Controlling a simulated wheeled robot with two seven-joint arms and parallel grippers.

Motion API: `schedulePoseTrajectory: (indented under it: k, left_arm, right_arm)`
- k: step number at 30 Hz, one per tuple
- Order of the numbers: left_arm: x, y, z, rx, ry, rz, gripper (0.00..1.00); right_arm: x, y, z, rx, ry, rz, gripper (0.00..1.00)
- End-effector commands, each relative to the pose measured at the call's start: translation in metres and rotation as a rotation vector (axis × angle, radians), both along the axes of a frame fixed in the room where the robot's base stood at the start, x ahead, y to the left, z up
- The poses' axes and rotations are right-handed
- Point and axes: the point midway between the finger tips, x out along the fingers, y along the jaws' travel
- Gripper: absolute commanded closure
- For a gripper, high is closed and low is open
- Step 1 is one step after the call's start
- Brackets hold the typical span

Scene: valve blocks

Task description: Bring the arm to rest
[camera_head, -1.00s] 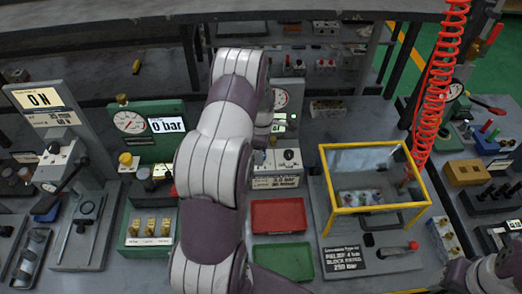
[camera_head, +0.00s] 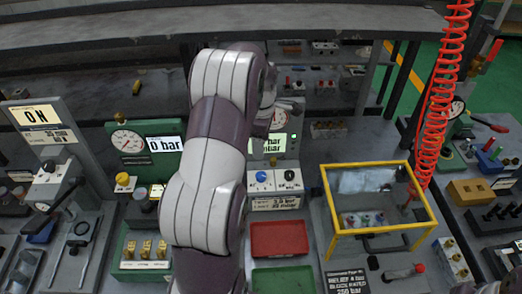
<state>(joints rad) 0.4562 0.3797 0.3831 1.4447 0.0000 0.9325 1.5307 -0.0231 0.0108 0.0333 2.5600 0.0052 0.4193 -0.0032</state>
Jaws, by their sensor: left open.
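My left arm (camera_head: 205,180) rises from the bottom of the head view, bends at the top and folds down behind itself. My left gripper (camera_head: 263,128) is mostly hidden behind the arm, in front of the grey gauge panel (camera_head: 288,112); what shows of it is open, and I see nothing held. The fingertips are hard to make out.
A red tray (camera_head: 278,253) and a green tray (camera_head: 283,280) lie right of the arm. A yellow-framed clear guard (camera_head: 372,235) stands further right, by a red coiled hose (camera_head: 444,80). A green gauge panel (camera_head: 122,158) stands left. A shelf (camera_head: 330,22) crosses the back.

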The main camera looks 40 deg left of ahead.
Motion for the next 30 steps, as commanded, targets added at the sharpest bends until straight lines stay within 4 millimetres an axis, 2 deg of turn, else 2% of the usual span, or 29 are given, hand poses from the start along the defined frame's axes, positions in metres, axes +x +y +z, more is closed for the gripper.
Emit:
schedulePoseTrajectory:
  k: [13, 16, 18, 20, 23, 24, 27, 30]
  left_arm:
    - [0.000, 0.000, 0.000, 0.000, 0.000, -0.003, 0.39]
    - [0.003, 0.001, 0.000, 0.006, -0.011, -0.097, 0.39]
    - [0.002, 0.001, -0.007, 0.017, -0.025, -0.273, 0.39]
    - [-0.011, -0.006, -0.019, 0.017, -0.020, -0.492, 0.39]
    - [-0.041, -0.048, -0.024, 0.033, -0.028, -0.988, 0.39]
    - [-0.056, -0.071, -0.023, 0.045, -0.033, -1.198, 0.39]
    - [-0.097, -0.124, -0.019, 0.072, -0.044, -1.634, 0.39]
    - [-0.138, -0.165, -0.014, 0.088, -0.052, -1.887, 0.39]
  right_arm:
    - [0.000, 0.000, 0.000, 0.000, 0.000, 0.000, 0.39]
    - [0.000, 0.000, 0.000, 0.000, 0.000, 0.000, 0.39]
    - [0.000, 0.000, 0.000, 0.000, 0.000, 0.000, 0.39]
    - [0.000, 0.000, 0.000, 0.000, 0.000, 0.000, 0.39]
    - [0.000, 0.000, 0.000, 0.000, 0.000, 0.000, 0.39]
    - [0.000, 0.000, 0.000, 0.000, 0.000, 0.000, 0.39]
    - [0.000, 0.000, 0.000, 0.000, 0.000, 0.000, 0.39]
    - [0.000, 0.000, 0.000, 0.000, 0.000, 0.000, 0.39]
